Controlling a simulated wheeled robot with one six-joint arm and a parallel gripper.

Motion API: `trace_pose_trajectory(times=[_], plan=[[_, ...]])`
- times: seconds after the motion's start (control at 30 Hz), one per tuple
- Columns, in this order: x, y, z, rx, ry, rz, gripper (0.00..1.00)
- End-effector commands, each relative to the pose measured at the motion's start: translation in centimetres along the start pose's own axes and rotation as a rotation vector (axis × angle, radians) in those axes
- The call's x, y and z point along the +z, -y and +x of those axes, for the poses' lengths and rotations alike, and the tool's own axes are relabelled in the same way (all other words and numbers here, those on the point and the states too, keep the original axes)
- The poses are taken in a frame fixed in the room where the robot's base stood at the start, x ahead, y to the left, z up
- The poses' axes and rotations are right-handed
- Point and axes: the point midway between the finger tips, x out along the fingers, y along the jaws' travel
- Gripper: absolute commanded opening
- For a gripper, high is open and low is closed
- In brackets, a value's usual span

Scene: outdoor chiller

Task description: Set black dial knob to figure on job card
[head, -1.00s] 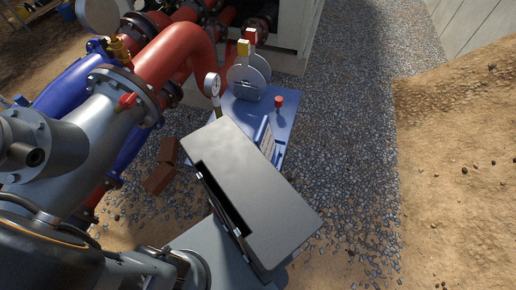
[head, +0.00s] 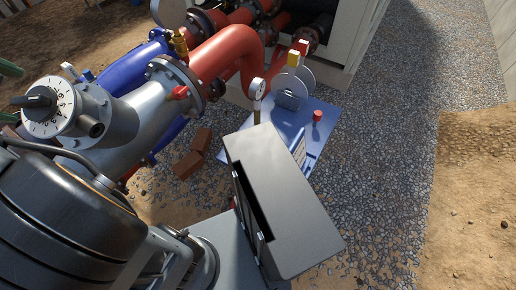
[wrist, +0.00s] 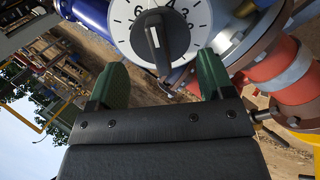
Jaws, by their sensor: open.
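The black dial knob (head: 36,101) sits on a round white dial (head: 68,100) with black figures, on the end of a grey pipe fitting at the left of the head view. In the wrist view the black knob (wrist: 153,40) is a bar with a pale line, in front of the white dial (wrist: 197,14); the dial's top is cut off. My gripper (wrist: 160,78) is open, its green fingers apart on either side below the knob, with nothing between them.
Red pipes (head: 228,52) and blue pipes (head: 130,72) run behind the dial. Bricks (head: 192,155) lie on the ground. Gravel (head: 400,130) at the right is open.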

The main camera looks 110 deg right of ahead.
Motion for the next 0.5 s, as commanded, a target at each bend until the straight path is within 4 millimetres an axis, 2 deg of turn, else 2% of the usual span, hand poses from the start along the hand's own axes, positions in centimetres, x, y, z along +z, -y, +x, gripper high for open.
trace_pose_trajectory(times=[0.03,0.2,0.5], plan=[[0.0,-0.2,-1.1,0.001,-0.002,-0.001,0.74],[0.0,-0.2,-2.8,0.001,-0.002,-0.001,0.74],[0.0,0.0,-3.6,0.001,-0.001,0.001,0.74]])
